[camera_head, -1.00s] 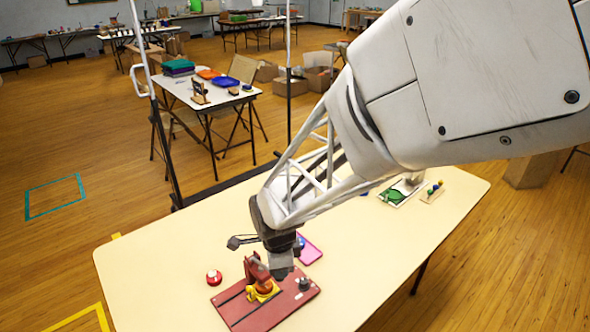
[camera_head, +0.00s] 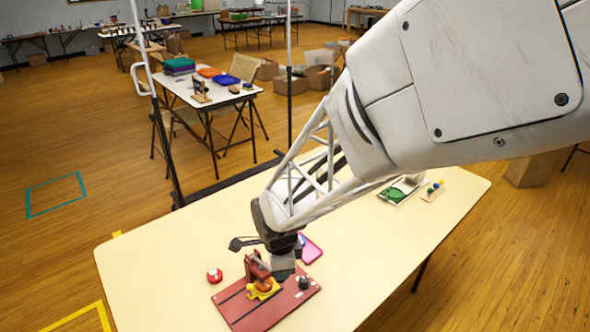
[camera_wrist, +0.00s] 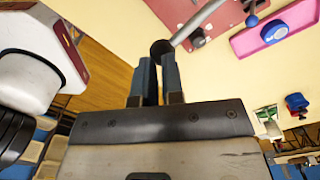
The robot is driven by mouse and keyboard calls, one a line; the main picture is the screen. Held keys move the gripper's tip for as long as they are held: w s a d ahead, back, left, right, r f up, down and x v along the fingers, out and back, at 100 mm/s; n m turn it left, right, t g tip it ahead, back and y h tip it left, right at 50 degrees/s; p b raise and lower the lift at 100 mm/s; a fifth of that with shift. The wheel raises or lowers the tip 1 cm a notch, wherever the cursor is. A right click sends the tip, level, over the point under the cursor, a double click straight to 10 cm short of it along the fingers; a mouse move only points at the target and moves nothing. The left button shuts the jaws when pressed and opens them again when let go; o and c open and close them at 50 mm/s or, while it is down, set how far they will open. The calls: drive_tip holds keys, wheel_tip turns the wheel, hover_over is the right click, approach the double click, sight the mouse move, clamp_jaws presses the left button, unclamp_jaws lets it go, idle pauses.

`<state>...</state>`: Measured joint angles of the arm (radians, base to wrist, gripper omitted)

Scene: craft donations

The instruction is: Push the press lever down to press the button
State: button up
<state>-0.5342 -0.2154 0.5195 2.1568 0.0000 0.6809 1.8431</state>
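The red press board (camera_head: 242,311) lies near the table's front edge, with a yellow part and an orange round piece (camera_head: 264,285) on it. An upright brown-red stand (camera_head: 256,268) rises from the board. My gripper (camera_head: 283,273) points down over the board's back right side. In the wrist view, the fingertips of my gripper (camera_wrist: 158,60) are close together. A dark ball knob (camera_wrist: 162,48) on a grey lever (camera_wrist: 197,21) is right at the fingertips, partly hidden by them. I cannot tell whether they touch or grip it. The button is not clearly identifiable.
A pink tray (camera_head: 313,252) lies just right of my gripper; in the wrist view it holds a blue round piece (camera_wrist: 274,32). A red and white round item (camera_head: 214,276) sits left of the board. A tray with green items (camera_head: 400,193) is at the back right. The table's middle is clear.

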drive_tip(key=shift+s+d+f, duration=0.1)
drive_tip(key=shift+f, duration=0.35)
drive_tip(key=shift+s+d+f, duration=0.1)
drive_tip(key=shift+f, duration=0.3)
idle(1.9)
drive_tip(key=shift+r, duration=4.3)
drive_tip(key=s+d+r+n+t, duration=0.1)
drive_tip(key=s+d+r+n, duration=0.3)
drive_tip(key=d, duration=0.4)
drive_tip(key=s+d+r+n, duration=0.5)
drive_tip(key=d+n, duration=0.1)
drive_tip(key=d, duration=0.3)
drive_tip(key=s+d+r+n+t, duration=0.1)
drive_tip(key=s+d+r+n, duration=0.3)
drive_tip(key=d, duration=0.4)
drive_tip(key=shift+s+d+r+n+t, duration=0.3)
drive_tip(key=shift+s+d+r+n, duration=0.1)
drive_tip(key=shift+r, duration=0.1)
drive_tip(key=shift+w, duration=0.1)
